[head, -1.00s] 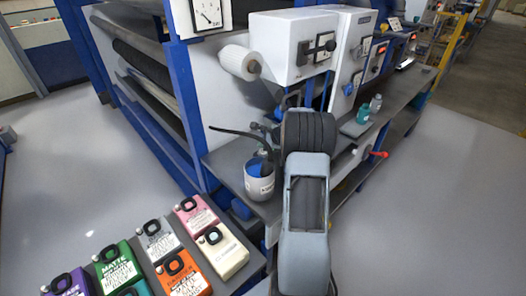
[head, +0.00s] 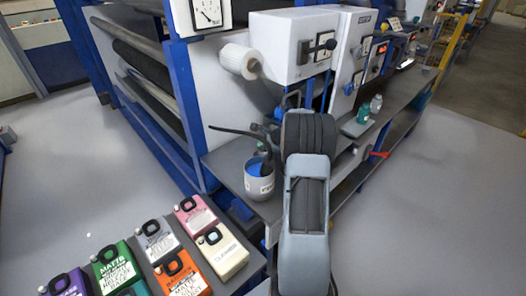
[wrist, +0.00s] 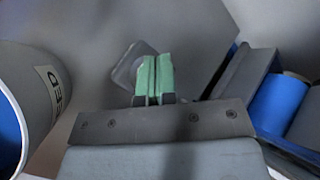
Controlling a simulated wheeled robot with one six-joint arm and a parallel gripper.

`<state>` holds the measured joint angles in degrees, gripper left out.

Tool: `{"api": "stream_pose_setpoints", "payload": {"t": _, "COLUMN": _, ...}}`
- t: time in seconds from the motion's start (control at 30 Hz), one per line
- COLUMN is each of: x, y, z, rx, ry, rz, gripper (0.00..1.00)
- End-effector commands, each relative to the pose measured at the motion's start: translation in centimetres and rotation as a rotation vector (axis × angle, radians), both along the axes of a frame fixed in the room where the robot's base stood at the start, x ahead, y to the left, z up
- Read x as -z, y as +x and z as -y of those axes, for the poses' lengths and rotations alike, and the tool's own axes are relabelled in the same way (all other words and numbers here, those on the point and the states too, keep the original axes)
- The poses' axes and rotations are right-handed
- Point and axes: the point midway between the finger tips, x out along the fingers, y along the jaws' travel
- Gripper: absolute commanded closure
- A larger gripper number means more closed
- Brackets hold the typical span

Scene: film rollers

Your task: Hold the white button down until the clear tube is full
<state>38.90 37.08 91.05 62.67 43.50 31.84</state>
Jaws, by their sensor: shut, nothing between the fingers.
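In the wrist view, my gripper (wrist: 154,80) has its green fingertips shut together with nothing between them. Just behind and left of the tips is a small pale grey rounded block (wrist: 127,70); I cannot tell whether it is the white button or whether the tips touch it. In the head view, my own arm covers the gripper and the place where it works. I cannot make out the clear tube in either view.
A labelled pail (head: 259,181) with blue inside stands left of my arm; its grey wall (wrist: 35,85) is close in the wrist view. A blue cylinder (wrist: 277,103) lies right. Bottles (head: 363,114) stand on the bench.

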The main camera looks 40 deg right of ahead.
Motion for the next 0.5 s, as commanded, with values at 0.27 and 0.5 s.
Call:
{"api": "stream_pose_setpoints", "payload": {"t": 0.27, "x": 0.25, "y": -0.04, "z": 0.01, "rx": 0.0, "ry": 0.001, "rz": -0.001, "gripper": 1.0}}
{"api": "stream_pose_setpoints", "payload": {"t": 0.5, "x": 0.65, "y": -0.07, "z": -0.01, "rx": 0.0, "ry": 0.001, "rz": -0.003, "gripper": 1.0}}
